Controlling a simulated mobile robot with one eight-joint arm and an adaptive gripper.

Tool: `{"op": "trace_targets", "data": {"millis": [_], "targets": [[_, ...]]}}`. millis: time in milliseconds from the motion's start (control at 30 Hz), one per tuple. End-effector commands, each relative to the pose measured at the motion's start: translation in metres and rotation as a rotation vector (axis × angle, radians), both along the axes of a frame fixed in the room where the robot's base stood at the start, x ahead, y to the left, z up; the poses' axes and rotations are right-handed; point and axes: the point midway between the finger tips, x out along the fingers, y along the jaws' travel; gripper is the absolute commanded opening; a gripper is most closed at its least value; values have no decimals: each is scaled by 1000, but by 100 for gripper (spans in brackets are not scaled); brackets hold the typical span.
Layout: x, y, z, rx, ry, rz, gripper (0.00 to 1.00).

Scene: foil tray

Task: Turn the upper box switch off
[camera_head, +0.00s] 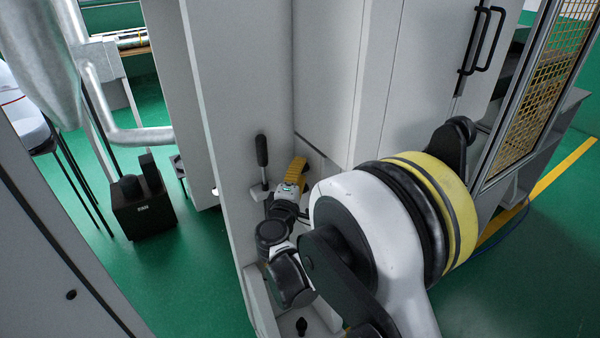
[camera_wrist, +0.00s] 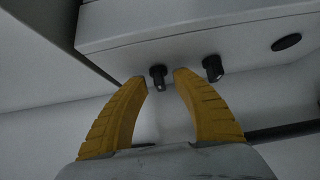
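My gripper (camera_head: 296,172) has yellow fingers and reaches into the corner between grey cabinet panels. In the wrist view my gripper (camera_wrist: 160,78) is open, its tips apart. A small black knob switch (camera_wrist: 158,76) on a pale box (camera_wrist: 190,32) shows between the fingertips; I see no clear contact. A second black knob switch (camera_wrist: 212,68) sits just right of the right fingertip on the same box. I cannot tell which knob is the upper box switch. In the head view the box and these knobs are not clearly visible behind my arm.
A lever with a black handle (camera_head: 262,152) stands on the panel left of my gripper. A black knob (camera_head: 301,326) sits on a low ledge. A dark oval fitting (camera_wrist: 287,42) is on the box, and a dark bar (camera_wrist: 284,132) runs right of my fingers.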

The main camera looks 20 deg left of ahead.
Motion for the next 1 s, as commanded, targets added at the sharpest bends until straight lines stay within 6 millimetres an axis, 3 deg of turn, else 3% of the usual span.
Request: {"op": "trace_targets", "data": {"millis": [200,300,333,1000], "targets": [[0,0,0,0,0,0,32],[0,0,0,0,0,0,2],[0,0,0,0,0,0,0],[0,0,4,-109,96,0,0]]}}
